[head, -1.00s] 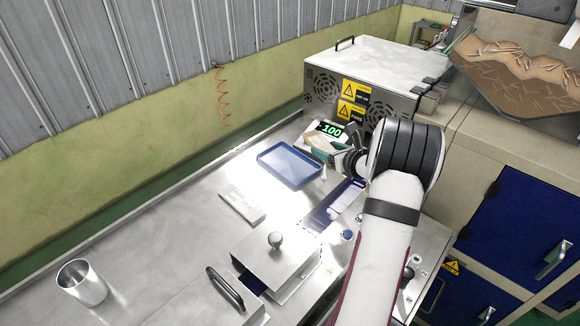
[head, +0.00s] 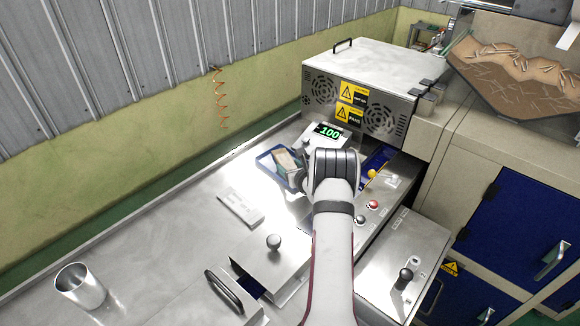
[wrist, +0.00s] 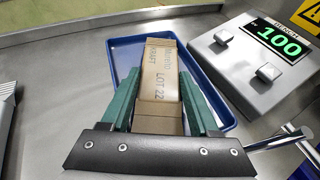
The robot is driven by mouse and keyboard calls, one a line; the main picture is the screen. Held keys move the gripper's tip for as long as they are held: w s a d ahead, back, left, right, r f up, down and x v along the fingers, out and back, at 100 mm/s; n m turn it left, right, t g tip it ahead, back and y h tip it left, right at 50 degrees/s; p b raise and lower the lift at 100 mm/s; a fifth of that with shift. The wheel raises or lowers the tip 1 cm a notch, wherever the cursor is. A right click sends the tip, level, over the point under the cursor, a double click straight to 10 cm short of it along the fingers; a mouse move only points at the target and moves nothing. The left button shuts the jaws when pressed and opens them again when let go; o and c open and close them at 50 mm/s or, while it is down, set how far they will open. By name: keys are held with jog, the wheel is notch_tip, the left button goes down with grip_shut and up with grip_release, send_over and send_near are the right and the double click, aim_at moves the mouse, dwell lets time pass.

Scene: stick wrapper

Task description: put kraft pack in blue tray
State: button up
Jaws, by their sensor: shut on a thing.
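In the head view, the pack (head: 286,161) shows over the tray (head: 265,167), and my wrist hides the tray's right part and most of my gripper (head: 299,178).
A box with a green "100" display (wrist: 264,60) stands just right of the tray. A steel machine with warning labels (head: 365,95) stands behind.

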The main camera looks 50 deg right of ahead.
jog(key=shift+f, duration=0.1)
jog(key=o, duration=1.3)
